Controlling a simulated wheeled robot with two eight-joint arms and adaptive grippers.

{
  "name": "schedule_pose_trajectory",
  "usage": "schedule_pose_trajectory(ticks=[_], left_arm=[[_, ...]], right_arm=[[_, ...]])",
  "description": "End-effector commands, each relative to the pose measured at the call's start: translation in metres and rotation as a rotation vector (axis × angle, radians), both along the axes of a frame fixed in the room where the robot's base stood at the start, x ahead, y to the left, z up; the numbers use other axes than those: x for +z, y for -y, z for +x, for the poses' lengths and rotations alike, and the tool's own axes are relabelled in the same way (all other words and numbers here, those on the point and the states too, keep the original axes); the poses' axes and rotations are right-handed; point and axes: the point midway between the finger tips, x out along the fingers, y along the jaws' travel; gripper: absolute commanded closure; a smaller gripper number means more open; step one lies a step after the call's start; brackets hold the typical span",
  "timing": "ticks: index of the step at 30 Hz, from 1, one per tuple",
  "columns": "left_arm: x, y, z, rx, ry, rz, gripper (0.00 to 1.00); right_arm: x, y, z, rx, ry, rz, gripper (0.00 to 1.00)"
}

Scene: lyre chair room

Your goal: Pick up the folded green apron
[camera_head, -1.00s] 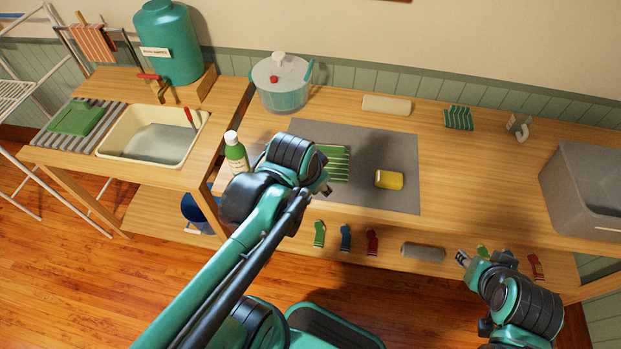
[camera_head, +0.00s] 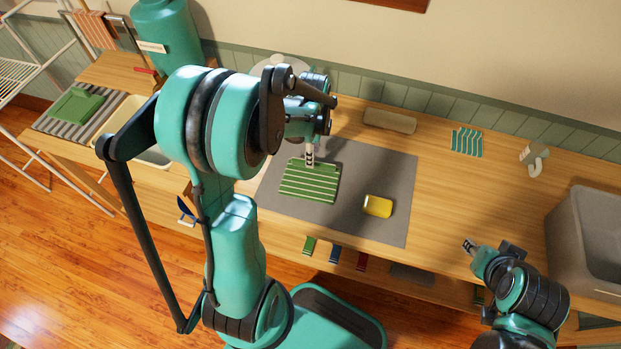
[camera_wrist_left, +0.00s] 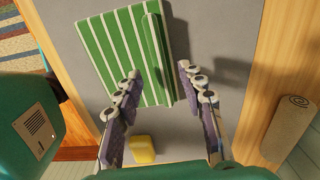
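The folded green apron with white stripes (camera_head: 308,181) lies flat on the grey mat (camera_head: 385,160). It also shows in the left wrist view (camera_wrist_left: 115,45), with a raised fold along its right side. My left gripper (camera_head: 310,157) is at the apron's back edge, pointing down. In the left wrist view its two fingers (camera_wrist_left: 158,74) are apart, with part of the apron's folded side between them and nothing gripped. Whether the fingertips touch the cloth is unclear. My right gripper (camera_head: 469,245) is over the counter's front edge, away from the apron; its finger opening is too small to judge.
A yellow block (camera_head: 378,205) lies on the mat right of the apron. A beige roll (camera_head: 389,121), a teal striped cloth (camera_head: 467,142) and a grey bin (camera_head: 590,235) are farther right. My left arm hides much of the basin (camera_head: 128,112) and the pot behind.

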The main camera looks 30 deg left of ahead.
Motion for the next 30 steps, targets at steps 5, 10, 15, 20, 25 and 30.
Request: schedule_pose_trajectory(ticks=[5,10,15,20,25,30], left_arm=[[-0.030,0.003,0.000,0.000,0.001,0.000,0.60],[-0.046,0.003,0.000,0.001,0.001,0.000,0.60],[-0.045,0.003,0.000,0.001,0.001,0.000,0.60],[-0.045,0.003,0.000,0.001,0.001,0.000,0.97],[-0.045,0.003,0.000,0.001,0.001,0.000,1.00],[-0.044,0.003,0.000,0.001,0.002,0.001,1.00]], right_arm=[[-0.018,0.000,0.000,0.000,0.000,0.000,0.66],[-0.024,0.000,0.000,0.000,0.000,0.000,0.66],[-0.022,0.000,0.000,0.000,0.000,0.000,0.66],[-0.022,0.000,0.000,0.000,0.000,0.000,0.66],[-0.022,0.000,0.000,0.000,0.000,0.000,0.66],[-0.022,0.000,0.000,0.000,0.000,0.000,0.66]])
